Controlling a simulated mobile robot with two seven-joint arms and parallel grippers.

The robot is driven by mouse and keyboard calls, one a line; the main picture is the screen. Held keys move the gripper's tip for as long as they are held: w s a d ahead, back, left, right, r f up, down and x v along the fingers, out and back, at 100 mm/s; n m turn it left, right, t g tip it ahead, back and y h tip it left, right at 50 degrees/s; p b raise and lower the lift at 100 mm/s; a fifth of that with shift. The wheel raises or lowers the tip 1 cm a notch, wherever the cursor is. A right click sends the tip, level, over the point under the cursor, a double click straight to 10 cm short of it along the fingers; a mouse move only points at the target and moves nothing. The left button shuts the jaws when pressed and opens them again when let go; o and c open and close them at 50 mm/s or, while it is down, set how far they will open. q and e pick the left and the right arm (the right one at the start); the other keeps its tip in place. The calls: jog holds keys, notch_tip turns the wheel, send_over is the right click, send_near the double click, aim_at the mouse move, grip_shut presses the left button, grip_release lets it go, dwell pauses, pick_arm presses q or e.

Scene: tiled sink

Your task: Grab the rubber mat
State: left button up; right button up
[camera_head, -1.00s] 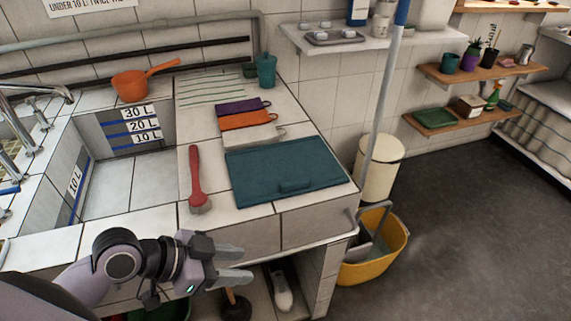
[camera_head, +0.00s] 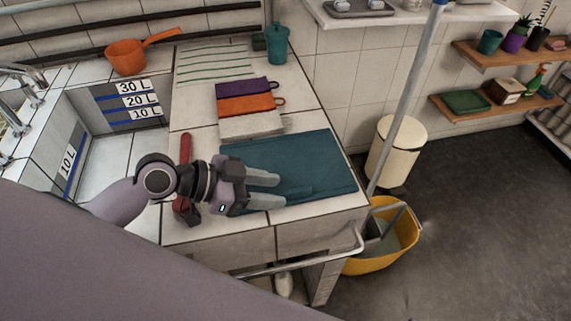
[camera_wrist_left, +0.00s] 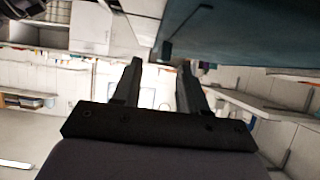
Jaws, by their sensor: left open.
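The rubber mat (camera_head: 305,160) is a flat teal sheet lying on the tiled counter beside the sink, with a small tab near its front edge. My left gripper (camera_head: 276,190) is open and empty, in front of the mat's left front part in the head view. Its fingers cover some of the mat, and I cannot tell whether they touch it. In the left wrist view, the two fingers (camera_wrist_left: 158,82) are spread apart with nothing between them, and the teal mat (camera_wrist_left: 240,35) fills the upper right. My right gripper is not in view.
A red-handled brush (camera_head: 185,148) lies left of the mat, partly behind my arm. Folded cloths (camera_head: 247,100) lie behind the mat. A mop handle (camera_head: 407,100) rises from a yellow bucket (camera_head: 385,235) right of the counter. A metal rail (camera_head: 310,262) runs along the counter's front.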

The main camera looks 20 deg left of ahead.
aim_at(297, 189)
pick_arm(q)
jog(key=shift+w+r+p+x, duration=0.1)
jog(key=shift+p+x, duration=0.05)
jog(key=shift+x, duration=0.9)
jog(key=shift+w+r+p+x, duration=0.1)
jog(key=shift+w+p+x, duration=0.05)
jog(key=shift+x, duration=0.9)
grip_shut()
jog(key=shift+r, duration=0.2)
